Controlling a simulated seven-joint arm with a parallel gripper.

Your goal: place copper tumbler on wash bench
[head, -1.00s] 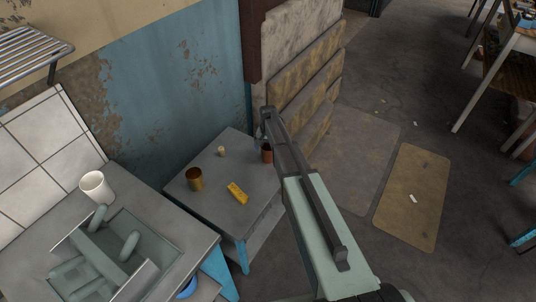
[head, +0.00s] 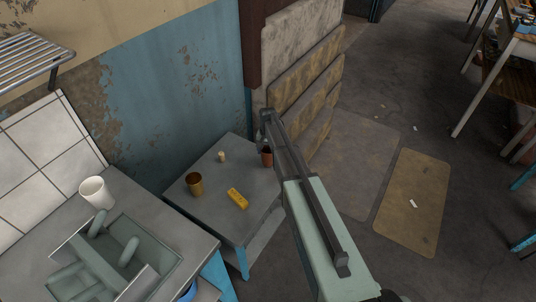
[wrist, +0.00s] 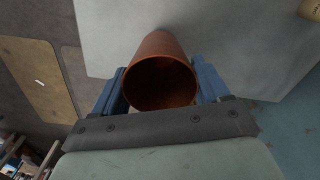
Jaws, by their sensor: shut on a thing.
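The copper tumbler (wrist: 160,75) is between the blue fingers of my gripper (wrist: 165,88), which is shut on it. In the wrist view I look into its open, dark mouth. In the head view the tumbler (head: 267,159) shows as a small reddish-brown cup at the right back edge of a low grey table (head: 215,212). My gripper is mostly hidden there by my arm. I cannot tell whether the tumbler touches the table. A grey bench with a sunken sink (head: 185,227) stands to the left, nearer the camera.
The low table holds a brass cup (head: 195,185), a yellow block (head: 237,198) and a small cream cylinder (head: 221,157). A white cup (head: 97,193) stands on the sink bench, by the tiled wall. The table's front right part is clear. Stained panels (head: 305,85) stand behind my gripper.

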